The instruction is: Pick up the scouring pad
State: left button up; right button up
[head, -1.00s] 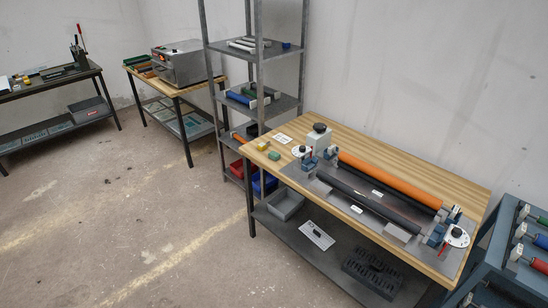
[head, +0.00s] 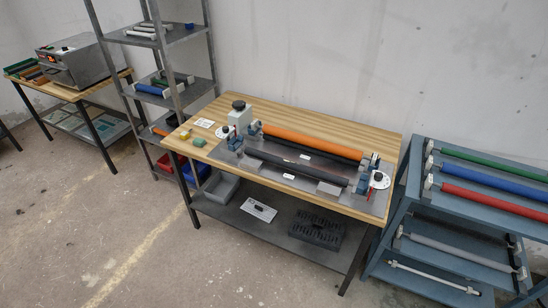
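A small green block, which looks like the scouring pad (head: 198,142), lies on the wooden top of the middle workbench (head: 330,120), near its left front corner. A small yellow block (head: 184,134) lies just left of it. Both are small in the picture, so their texture cannot be made out. Neither of my grippers shows in the head view.
A roller machine (head: 295,172) with an orange roller (head: 312,140) fills much of the bench top. A grey shelf unit (head: 166,40) stands close behind its left end. A blue roller rack (head: 400,215) stands at right. Concrete floor (head: 110,225) in front is clear.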

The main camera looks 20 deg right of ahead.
aim_at(198, 142)
jog(key=u, duration=1.05)
jog(key=i, duration=3.3)
jog(key=z, duration=3.6)
